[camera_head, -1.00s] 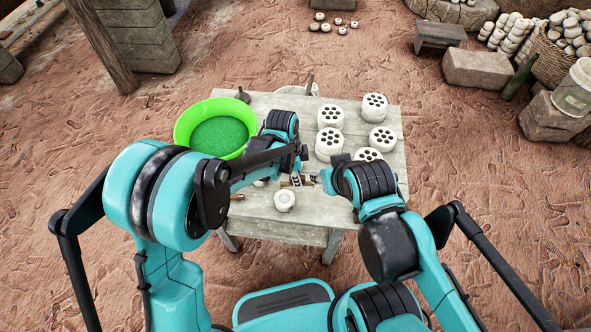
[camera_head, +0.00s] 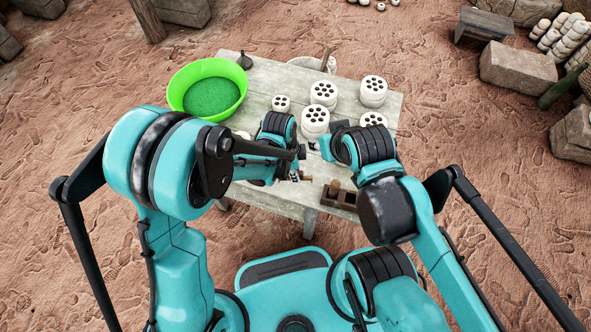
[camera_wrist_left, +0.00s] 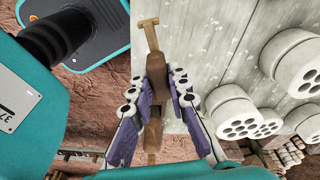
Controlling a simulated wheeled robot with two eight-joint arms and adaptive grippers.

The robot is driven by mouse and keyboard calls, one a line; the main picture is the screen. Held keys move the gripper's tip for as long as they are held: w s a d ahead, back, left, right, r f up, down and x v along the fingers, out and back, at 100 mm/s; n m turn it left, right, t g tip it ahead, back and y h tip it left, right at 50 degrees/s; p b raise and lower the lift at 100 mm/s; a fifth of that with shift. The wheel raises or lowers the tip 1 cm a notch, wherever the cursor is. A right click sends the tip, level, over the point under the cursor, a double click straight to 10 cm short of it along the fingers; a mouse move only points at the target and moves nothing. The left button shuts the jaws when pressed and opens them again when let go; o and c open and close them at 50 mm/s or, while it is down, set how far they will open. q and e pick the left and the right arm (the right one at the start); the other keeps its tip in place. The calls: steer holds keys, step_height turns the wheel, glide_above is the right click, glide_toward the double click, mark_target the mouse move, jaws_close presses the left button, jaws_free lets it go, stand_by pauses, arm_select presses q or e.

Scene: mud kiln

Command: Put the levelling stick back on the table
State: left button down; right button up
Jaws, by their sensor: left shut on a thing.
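The levelling stick (camera_wrist_left: 151,38) is a thin brown wooden stick with a short crosspiece at its end. It shows in the left wrist view, where my left gripper (camera_wrist_left: 157,78) is shut on it. The stick's far end lies over the near edge of the table in that view; contact with the tabletop cannot be told. In the head view my left gripper (camera_head: 300,177) is low near the front of the grey wooden table (camera_head: 262,82), and the stick is mostly hidden. My right gripper (camera_head: 314,146) is over the table, small and partly hidden by its arm; its jaws are unclear.
Several white perforated cylinders (camera_head: 323,93) stand on the table's right half. A green basin (camera_head: 207,92) sits at the left back. Bare tabletop shows at the back middle.

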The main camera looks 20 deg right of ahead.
arm_select(q)
step_height(320, 180, down, 4)
steer(key=shift+f+b, duration=0.2)
steer(key=shift+b, duration=1.05)
steer(key=shift+f+b, duration=1.1)
steer(key=shift+f, duration=0.1)
steer(key=shift+f+b, duration=0.2)
steer(key=shift+b, duration=0.1)
steer(key=c, duration=1.4)
jaws_free()
steer(key=shift+o, duration=0.4)
steer(key=o, duration=0.5)
steer(key=shift+r, duration=0.2)
steer(key=shift+r+p, duration=2)
steer(key=shift+r, duration=0.9)
